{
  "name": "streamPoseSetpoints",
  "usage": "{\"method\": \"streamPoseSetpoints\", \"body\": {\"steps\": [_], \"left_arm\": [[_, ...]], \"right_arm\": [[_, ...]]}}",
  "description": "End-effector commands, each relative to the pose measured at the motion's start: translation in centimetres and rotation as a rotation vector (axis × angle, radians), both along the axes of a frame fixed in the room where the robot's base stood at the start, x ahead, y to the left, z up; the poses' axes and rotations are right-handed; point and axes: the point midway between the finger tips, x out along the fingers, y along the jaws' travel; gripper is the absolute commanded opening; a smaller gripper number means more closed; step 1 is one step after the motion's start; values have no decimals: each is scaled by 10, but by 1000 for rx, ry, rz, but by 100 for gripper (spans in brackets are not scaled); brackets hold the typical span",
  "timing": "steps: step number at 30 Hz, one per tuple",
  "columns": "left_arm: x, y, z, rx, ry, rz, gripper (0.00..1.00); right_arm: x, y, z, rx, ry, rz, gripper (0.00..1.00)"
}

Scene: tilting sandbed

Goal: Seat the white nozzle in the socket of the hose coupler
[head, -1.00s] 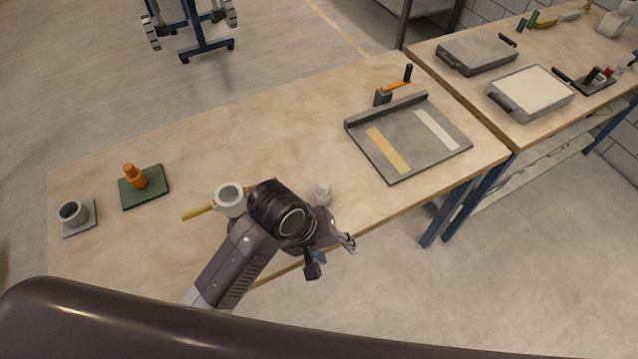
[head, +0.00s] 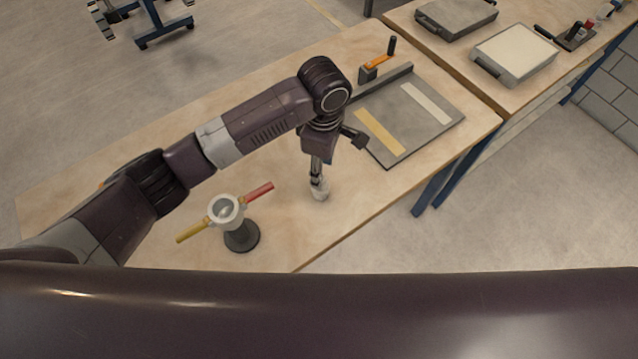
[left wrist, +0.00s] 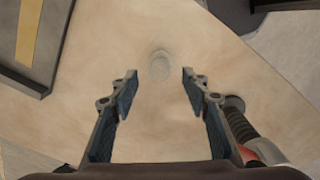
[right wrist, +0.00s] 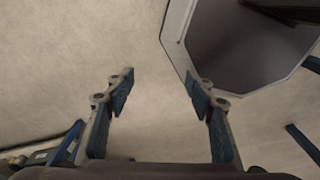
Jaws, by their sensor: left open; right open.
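The white nozzle (head: 320,192) stands on the wooden table, right of the hose coupler. My left gripper (head: 318,178) is open, pointing down at the nozzle from above. In the left wrist view the nozzle (left wrist: 160,66) lies in the gap between the open fingertips (left wrist: 160,75), with room on both sides. The hose coupler (head: 226,209) is a pale ring on a dark round stand, with a yellow handle and a red handle; its socket faces up and looks empty. Its red handle and dark base show in the left wrist view.
A grey tray (head: 385,150) with a yellow and a pale strip lies behind and right of the nozzle. An orange-handled tool (head: 379,62) stands at its back edge. The table (head: 280,225) is clear between nozzle and coupler. Its front edge is close.

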Motion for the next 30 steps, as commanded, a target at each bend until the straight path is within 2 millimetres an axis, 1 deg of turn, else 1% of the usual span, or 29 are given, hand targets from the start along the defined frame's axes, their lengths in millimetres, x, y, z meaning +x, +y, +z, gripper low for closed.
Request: {"method": "streamPoseSetpoints", "body": {"steps": [1,4,7,9,11,14,20,24,30], "left_arm": [[0,1,-4,1,1,1,43],[0,3,-15,3,1,1,43],[-1,4,-30,3,0,-1,43],[-1,3,-42,1,0,-1,43],[-1,3,-48,1,-1,-1,43],[-1,2,-53,-2,-3,-1,43],[-1,2,-54,-2,-3,-1,42],[-1,2,-54,-2,-3,-1,26],[0,2,-54,-3,-4,-1,4]], "right_arm": [[-5,-3,4,-4,7,-1,50],[-9,-7,11,-8,14,-2,50],[-8,-7,18,-9,12,-2,50],[-6,-6,18,-8,9,-2,50],[-4,-6,19,-6,6,-2,50],[0,-3,20,-3,0,-2,50],[3,6,19,8,-5,-4,50],[3,9,19,11,-5,-3,50],[3,8,19,10,-4,-2,50]]}}
